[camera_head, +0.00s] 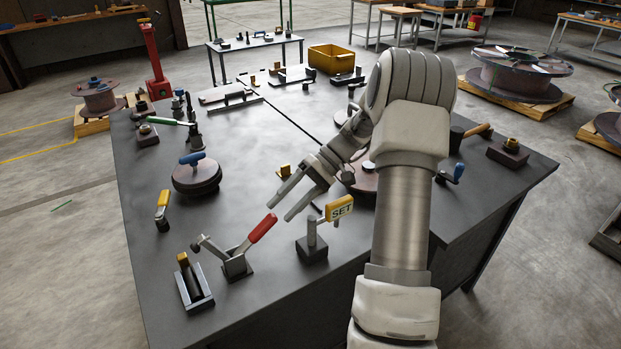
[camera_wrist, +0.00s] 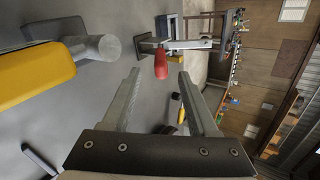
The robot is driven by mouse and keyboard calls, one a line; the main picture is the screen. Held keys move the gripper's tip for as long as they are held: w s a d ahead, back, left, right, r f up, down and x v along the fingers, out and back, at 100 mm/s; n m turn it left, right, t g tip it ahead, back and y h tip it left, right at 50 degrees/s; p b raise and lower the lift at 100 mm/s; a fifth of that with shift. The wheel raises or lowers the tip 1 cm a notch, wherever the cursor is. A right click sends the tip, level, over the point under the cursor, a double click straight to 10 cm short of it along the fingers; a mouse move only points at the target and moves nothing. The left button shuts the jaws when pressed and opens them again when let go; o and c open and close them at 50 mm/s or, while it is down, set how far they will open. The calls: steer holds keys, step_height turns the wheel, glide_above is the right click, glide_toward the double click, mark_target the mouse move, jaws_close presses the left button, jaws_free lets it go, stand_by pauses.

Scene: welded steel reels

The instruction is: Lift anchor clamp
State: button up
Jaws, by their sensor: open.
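A toggle clamp with a red handle (camera_head: 262,228) stands on the near part of the dark steel table; I take it to be the anchor clamp. Its handle slants up to the right, and a steel arm reaches left from its base. My gripper (camera_head: 279,211) is open and empty, just above and beyond the raised end of the red handle in the head view. In the wrist view the red handle (camera_wrist: 160,66) shows between the two fingertips of my gripper (camera_wrist: 159,74), with the clamp's steel body behind it. I see no contact.
A blue-knobbed disc (camera_head: 196,178) and a yellow-handled tool (camera_head: 162,210) lie further back. Table between is bare.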

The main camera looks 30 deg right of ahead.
steer(key=v, duration=0.9)
steer(key=s+a+r+n+t+h, duration=0.1)
steer(key=s+a+r+h, duration=0.3)
steer(key=a, duration=0.5)
steer(key=s+a+r+n+t+h, duration=0.1)
steer(key=a+r+h, duration=0.45)
steer(key=a, duration=0.25)
steer(key=s+a+r+t+h+p, duration=0.1)
steer(key=s, duration=0.6)
steer(key=s+a+r+t+p, duration=0.1)
steer(key=s+a+r+t, duration=0.1)
steer(key=s, duration=0.6)
steer(key=shift+s+a+t+h, duration=0.25)
steer(key=shift+a+t+h, duration=0.05)
steer(key=shift+h, duration=0.05)
